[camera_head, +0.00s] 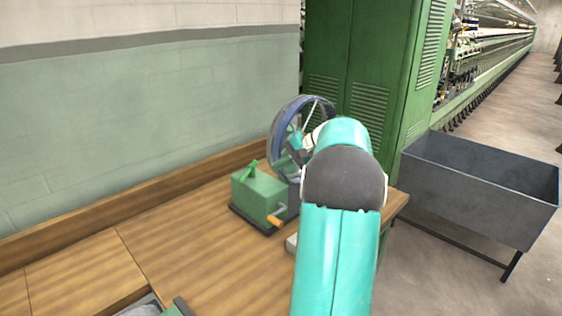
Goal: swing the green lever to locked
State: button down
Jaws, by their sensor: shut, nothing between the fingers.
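A green box (262,198) stands on the wooden bench on a dark base. A small bright green lever (250,169) sits on its top and leans to one side. I cannot read any locked mark from here. A crank with an orange grip (275,222) sticks out of the box's front. My arm reaches forward at the right of the box. My gripper (291,153) is small and partly hidden near the wheel, behind and right of the lever. It is shut and holds nothing. It looks apart from the lever, though the depth is hard to judge.
A large spoked wheel (283,128) with a blue-grey rim stands behind the box. A green cabinet (365,65) rises behind it. A grey metal bin (480,190) on legs stands at the right. The wooden bench (165,235) is clear left of the box.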

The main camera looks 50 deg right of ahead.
aim_at(244, 176)
jog(key=x, duration=0.6)
jog(key=r+x, duration=0.1)
jog(key=x, duration=0.1)
jog(key=shift+w+a+f, duration=0.2)
jog(key=shift+w+a, duration=0.1)
jog(key=shift+w, duration=0.4)
jog(key=shift+w+a, duration=0.1)
jog(key=shift+w, duration=0.3)
jog(key=shift+w+a+f, duration=0.15)
jog(key=shift+w+a, duration=0.45)
jog(key=shift+w, duration=0.15)
jog(key=shift+a, duration=0.1)
jog(key=v, duration=1.4)
jog(key=shift+s+d, duration=0.2)
jog(key=shift+d, duration=0.15)
